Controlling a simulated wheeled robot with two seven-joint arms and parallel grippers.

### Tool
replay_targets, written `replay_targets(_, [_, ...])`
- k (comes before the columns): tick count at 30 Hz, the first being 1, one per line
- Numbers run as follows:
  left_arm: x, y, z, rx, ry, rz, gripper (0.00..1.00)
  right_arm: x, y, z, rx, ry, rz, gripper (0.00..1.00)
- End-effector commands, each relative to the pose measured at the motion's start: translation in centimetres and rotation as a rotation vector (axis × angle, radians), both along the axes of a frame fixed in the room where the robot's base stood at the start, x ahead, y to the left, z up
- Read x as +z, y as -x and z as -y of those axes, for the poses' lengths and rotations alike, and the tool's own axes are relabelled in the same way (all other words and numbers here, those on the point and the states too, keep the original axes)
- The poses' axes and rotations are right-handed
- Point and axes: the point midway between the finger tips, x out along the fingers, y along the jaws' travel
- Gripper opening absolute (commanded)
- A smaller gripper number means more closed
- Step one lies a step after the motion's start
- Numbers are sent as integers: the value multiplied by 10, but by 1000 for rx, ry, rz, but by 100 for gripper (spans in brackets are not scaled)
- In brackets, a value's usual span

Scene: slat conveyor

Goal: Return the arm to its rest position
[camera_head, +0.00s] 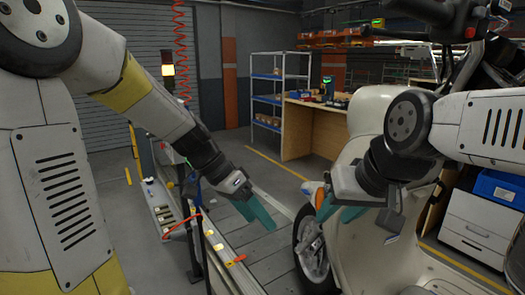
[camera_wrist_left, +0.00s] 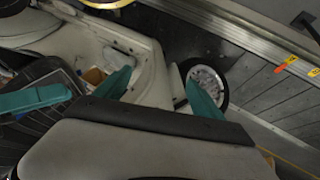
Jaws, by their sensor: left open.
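My left arm comes in from the left in the head view, and its gripper (camera_head: 258,213) hangs low over the conveyor side. Its two teal fingers are apart with nothing between them. In the left wrist view, the left gripper (camera_wrist_left: 158,92) shows two separate teal fingers, with the scooter beyond them. My right gripper (camera_head: 338,213) is in front of the pale scooter (camera_head: 365,118). Its teal fingers are apart, and I see nothing held. Whether it touches the scooter cannot be told.
A conveyor rail (camera_head: 222,255) with orange and yellow tags runs along the left. A wooden workbench (camera_head: 312,130) and blue shelves (camera_head: 268,100) stand behind. A white drawer cabinet (camera_head: 478,228) is at right.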

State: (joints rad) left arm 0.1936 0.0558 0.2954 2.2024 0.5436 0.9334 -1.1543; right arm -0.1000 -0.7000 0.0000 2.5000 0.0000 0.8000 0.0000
Motion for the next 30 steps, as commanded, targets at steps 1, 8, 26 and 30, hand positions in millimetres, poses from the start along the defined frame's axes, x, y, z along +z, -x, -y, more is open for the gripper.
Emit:
replay_targets(1, [9, 9, -9, 51, -48, 13, 78, 0, 0, 0, 0, 0, 0, 36])
replay_targets(8, [38, 44, -56, 364, -196, 57, 78, 0, 0, 0, 0, 0, 0, 36])
replay_targets(26, [76, 99, -126, 923, -149, 171, 78, 0, 0, 0, 0, 0, 0, 36])
replay_targets(30, [76, 99, -126, 925, -149, 171, 78, 0, 0, 0, 0, 0, 0, 36])
